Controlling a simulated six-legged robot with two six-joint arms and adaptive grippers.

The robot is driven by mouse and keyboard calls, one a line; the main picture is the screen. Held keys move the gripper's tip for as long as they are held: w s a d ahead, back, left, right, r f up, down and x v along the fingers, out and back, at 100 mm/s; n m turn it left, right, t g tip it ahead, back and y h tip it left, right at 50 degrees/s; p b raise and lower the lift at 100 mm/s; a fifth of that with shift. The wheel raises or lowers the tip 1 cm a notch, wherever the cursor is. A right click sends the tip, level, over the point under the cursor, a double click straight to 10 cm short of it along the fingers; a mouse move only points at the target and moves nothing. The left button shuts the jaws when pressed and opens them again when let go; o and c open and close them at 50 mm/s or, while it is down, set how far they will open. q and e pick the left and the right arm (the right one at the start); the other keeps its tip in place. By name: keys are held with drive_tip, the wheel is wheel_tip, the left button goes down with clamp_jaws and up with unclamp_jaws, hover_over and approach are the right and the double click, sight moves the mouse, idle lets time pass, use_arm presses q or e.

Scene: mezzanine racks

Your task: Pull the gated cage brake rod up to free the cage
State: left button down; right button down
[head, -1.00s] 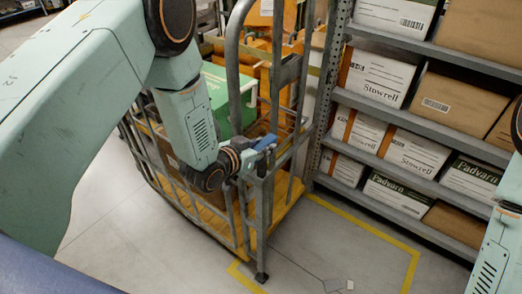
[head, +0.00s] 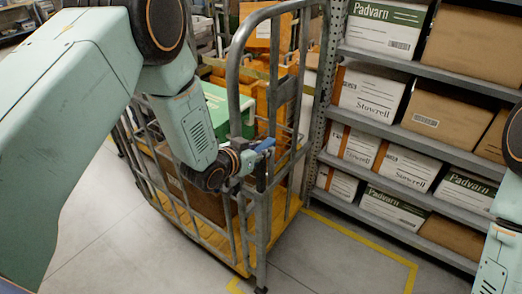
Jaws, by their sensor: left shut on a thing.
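The grey metal roll cage (head: 249,100) stands upright in the middle of the view, with a yellow base. A blue grip (head: 265,145) shows at its near corner, above a dark upright rod (head: 261,177) that runs down toward the corner post. My left gripper (head: 256,156) is shut on the brake rod at this blue grip. Its fingers hide part of the rod. The rod's lower end is hard to tell from the post. My right arm shows only at the right edge; its gripper is out of view.
A green-and-white box (head: 216,108) and a brown carton (head: 200,195) are in the cage. A grey rack (head: 400,135) of storage boxes stands close on the right. Yellow floor lines (head: 365,240) mark clear floor in front of the rack.

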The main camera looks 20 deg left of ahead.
use_arm(q)
drive_tip(key=c, duration=1.4)
unclamp_jaws()
drive_tip(key=shift+w+r, duration=0.2)
drive_tip(key=shift+r, duration=0.2)
drive_tip(key=o, duration=0.4)
drive_tip(key=shift+s, duration=0.3)
drive_tip(key=shift+c, duration=0.2)
drive_tip(key=shift+f, duration=0.1)
drive_tip(key=shift+w+f, duration=0.1)
drive_tip(key=shift+f, duration=0.05)
drive_tip(key=v, duration=1.2)
